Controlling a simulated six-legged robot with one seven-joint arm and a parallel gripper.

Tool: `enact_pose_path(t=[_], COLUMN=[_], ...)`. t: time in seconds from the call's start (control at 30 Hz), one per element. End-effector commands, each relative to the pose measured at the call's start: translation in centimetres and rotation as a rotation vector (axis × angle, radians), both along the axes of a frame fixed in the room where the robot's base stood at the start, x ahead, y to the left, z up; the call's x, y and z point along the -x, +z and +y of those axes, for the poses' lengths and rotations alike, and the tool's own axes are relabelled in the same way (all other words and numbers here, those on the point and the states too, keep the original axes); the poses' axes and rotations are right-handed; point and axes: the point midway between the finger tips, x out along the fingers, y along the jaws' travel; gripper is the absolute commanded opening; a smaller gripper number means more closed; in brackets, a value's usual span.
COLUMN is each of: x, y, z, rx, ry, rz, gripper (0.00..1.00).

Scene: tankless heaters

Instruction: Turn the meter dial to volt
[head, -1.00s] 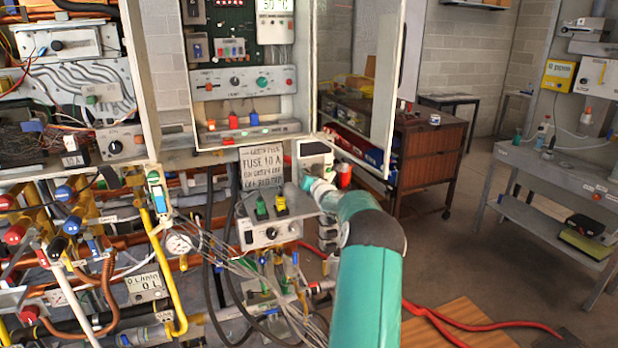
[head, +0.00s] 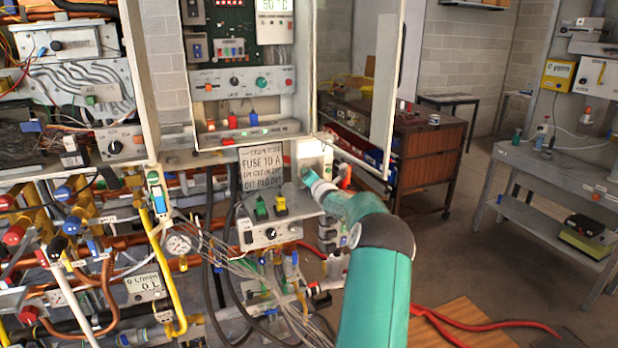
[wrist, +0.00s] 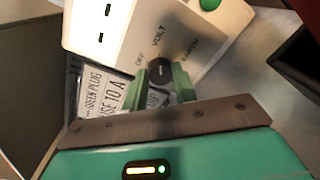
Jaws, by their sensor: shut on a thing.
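The meter is a white box (wrist: 112,30) filling the upper middle of the wrist view, tilted in the picture. Its black round dial (wrist: 160,70) has OFF printed to its left, VOLT above it and a third, hard-to-read label to its right. My gripper (wrist: 170,80) has two green fingers at the dial and is shut on it. The fingers partly hide the dial, and I cannot make out its pointer. In the head view the meter (head: 314,156) stands right of the fuse sign, with my gripper (head: 307,178) at its front, mostly hidden by my arm.
A fuse sign (head: 262,165) stands left of the meter. A grey control box (head: 268,234) with green and yellow plugs sits below. An open cabinet door (head: 386,90) is close on the right. Pipes and loose wires crowd the lower left.

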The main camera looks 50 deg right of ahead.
Motion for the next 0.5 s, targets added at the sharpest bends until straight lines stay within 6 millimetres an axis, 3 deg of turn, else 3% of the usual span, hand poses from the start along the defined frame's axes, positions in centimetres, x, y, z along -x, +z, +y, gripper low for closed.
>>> enact_pose_path(t=[0.13, 0.17, 0.27, 0.5], x=[0.02, 0.02, 0.02, 0.01], y=[0.08, 0.08, 0.07, 0.03], z=[-0.04, -0.04, -0.04, -0.01], rx=[0.002, 0.002, 0.001, 0.001], ry=[-0.001, -0.001, -0.001, -0.001], rz=[-0.001, -0.001, 0.000, 0.000], gripper=[0.05, 0.30, 0.49, 0.49])
